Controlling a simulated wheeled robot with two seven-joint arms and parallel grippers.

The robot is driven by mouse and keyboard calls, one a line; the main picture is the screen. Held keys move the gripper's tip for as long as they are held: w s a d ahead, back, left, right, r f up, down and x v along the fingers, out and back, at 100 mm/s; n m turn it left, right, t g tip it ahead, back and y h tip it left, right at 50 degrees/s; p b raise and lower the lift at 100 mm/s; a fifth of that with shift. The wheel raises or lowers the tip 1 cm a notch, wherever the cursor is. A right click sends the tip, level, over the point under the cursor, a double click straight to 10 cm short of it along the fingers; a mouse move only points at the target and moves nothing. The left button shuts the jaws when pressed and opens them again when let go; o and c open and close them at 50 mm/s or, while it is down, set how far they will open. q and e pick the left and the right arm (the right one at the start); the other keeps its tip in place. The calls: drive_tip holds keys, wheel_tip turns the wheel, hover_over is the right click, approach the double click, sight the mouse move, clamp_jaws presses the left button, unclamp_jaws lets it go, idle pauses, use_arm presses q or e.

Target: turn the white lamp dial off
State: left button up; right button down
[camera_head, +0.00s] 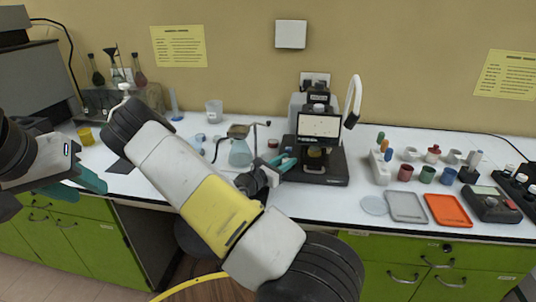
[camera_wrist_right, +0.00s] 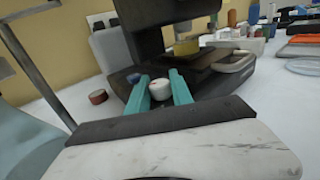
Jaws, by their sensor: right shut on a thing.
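The white lamp dial (camera_wrist_right: 161,89) sits low on the side of the dark microscope (camera_wrist_right: 208,80). My right gripper (camera_wrist_right: 163,93) is shut on the white dial, one teal finger on each side of it. In the head view the microscope (camera_head: 320,145) stands at the back of the bench, with a lit screen. My right gripper (camera_head: 286,164) is at its left side there, and the white dial is too small to make out. My left gripper (camera_head: 90,190) is at the left by the bench front, its teal fingers apart and empty.
A small red-topped object (camera_wrist_right: 97,97) lies near my right fingers. A grey tray (camera_head: 407,207), an orange tray (camera_head: 447,210) and several small jars are to the right.

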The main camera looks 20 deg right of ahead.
drive_tip(key=n+t+y, duration=0.2)
drive_tip(key=t, duration=0.1)
drive_tip(key=n+t+y, duration=0.2)
drive_tip(key=t, duration=0.1)
drive_tip(key=shift+s+d+n, duration=0.15)
drive_tip(key=shift+n, duration=0.15)
drive_tip(key=shift+n+t+y, duration=1.6)
drive_tip(key=shift+n+y, duration=0.2)
drive_tip(key=shift+y, duration=0.6)
drive_tip(key=shift+r, duration=0.1)
drive_tip(key=c, duration=1.4)
unclamp_jaws()
